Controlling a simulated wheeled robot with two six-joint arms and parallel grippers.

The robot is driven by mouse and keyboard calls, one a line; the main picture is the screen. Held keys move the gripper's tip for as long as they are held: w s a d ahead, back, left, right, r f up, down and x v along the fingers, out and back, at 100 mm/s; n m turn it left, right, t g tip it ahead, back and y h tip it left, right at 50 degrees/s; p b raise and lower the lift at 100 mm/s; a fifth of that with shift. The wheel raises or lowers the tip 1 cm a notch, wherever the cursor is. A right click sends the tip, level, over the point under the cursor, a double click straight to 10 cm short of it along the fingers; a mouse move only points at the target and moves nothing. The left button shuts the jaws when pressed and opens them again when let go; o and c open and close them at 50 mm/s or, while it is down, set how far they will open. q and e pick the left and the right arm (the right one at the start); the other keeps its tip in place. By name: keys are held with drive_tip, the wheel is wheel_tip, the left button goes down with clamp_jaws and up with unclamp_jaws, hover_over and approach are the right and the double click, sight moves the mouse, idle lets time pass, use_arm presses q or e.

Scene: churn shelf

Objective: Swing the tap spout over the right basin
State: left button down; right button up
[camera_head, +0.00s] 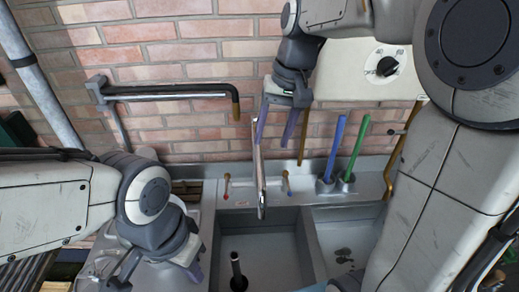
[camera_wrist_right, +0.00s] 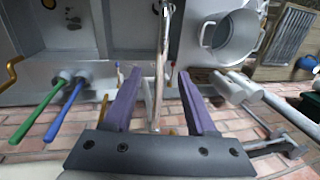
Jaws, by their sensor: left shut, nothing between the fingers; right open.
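The chrome tap spout (camera_head: 260,180) rises behind the sink and points toward the front, its end over the back part of the left basin (camera_head: 285,262). The right basin (camera_head: 345,240) lies beside it, partly hidden by my right arm. My right gripper (camera_head: 277,128) is open above the back of the sink, its purple fingers pointing down. In the right wrist view the spout (camera_wrist_right: 160,75) shows between the open fingers (camera_wrist_right: 157,95); contact cannot be told. My left gripper (camera_head: 190,268) is shut and empty, low at the left of the left basin.
A dark standpipe (camera_head: 236,268) stands in the left basin. Green (camera_head: 357,148) and blue (camera_head: 335,148) brushes stand in cups behind the right basin. A pipe arm (camera_head: 170,94) and a white box with a dial (camera_head: 365,70) are on the brick wall. A pot (camera_wrist_right: 230,35) stands left of the sink.

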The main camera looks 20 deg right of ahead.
sight(261, 169)
drive_tip(key=f, duration=0.3)
drive_tip(key=a+f+p, duration=0.1)
drive_tip(key=f, duration=0.2)
drive_tip(key=a+f, duration=0.1)
drive_tip(key=f, duration=0.2)
drive_tip(key=shift+w+a, duration=0.1)
drive_tip(key=shift+w, duration=0.05)
clamp_jaws()
idle(1.0)
